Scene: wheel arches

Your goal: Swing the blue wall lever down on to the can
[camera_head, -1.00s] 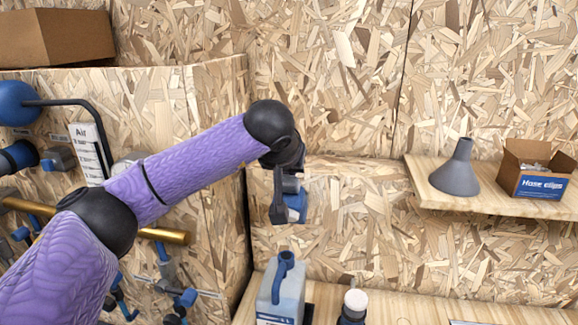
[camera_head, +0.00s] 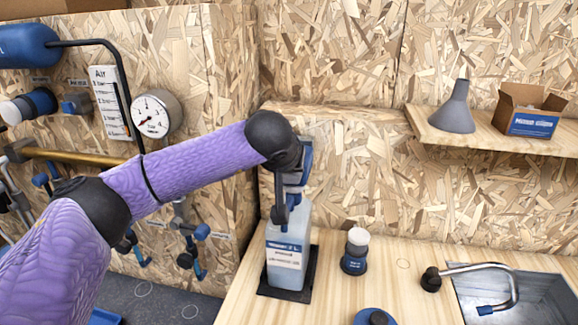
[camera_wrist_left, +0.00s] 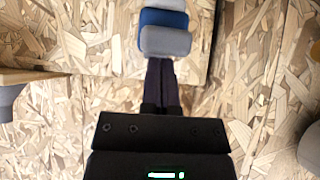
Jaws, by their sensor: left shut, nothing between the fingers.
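The can (camera_head: 287,262) is a pale blue-grey container with a label. It stands upright in a dark square tray on the wooden bench, its top partly hidden by my left gripper. A blue and grey part, apparently the wall lever (camera_head: 305,158), shows at the wall just above the can. My left gripper (camera_head: 279,213) is shut and empty in front of the lever and the can's top. In the left wrist view, its fingers (camera_wrist_left: 161,72) end at a grey block of the blue and grey part (camera_wrist_left: 165,20); contact cannot be told. My right gripper is out of view.
A white-capped bottle (camera_head: 356,252) stands right of the can. A sink (camera_head: 530,298) with a tap is at the far right. A shelf (camera_head: 480,138) holds a funnel (camera_head: 453,108) and an open box (camera_head: 532,121). A gauge (camera_head: 154,115) and brass pipe are on the left wall.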

